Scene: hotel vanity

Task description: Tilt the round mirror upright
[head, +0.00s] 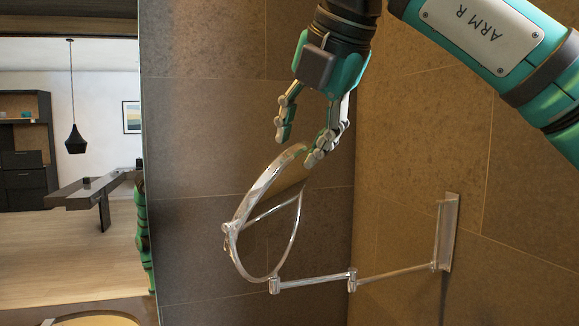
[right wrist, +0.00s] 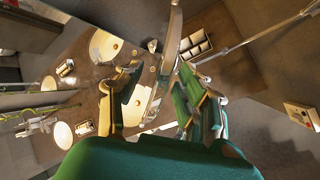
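The round mirror (head: 262,185) has a shiny chrome rim and hangs in a U-shaped chrome yoke (head: 296,235). It is tilted, its upper edge leaning to the right. A jointed chrome arm (head: 315,281) joins the yoke to a wall plate (head: 447,232) on the right. My right gripper (head: 298,148) is above the mirror's upper edge, fingers spread. One finger is close to the rim; I cannot tell whether it touches. In the right wrist view the rim (right wrist: 172,40) shows edge-on between the open fingers (right wrist: 160,105). My left gripper is not in view.
Tiled walls stand behind and to the right. A large wall mirror (head: 70,150) at the left reflects a room and part of a green arm. The right wrist view shows basins (right wrist: 105,45) and a compartmented tray (right wrist: 195,44) below.

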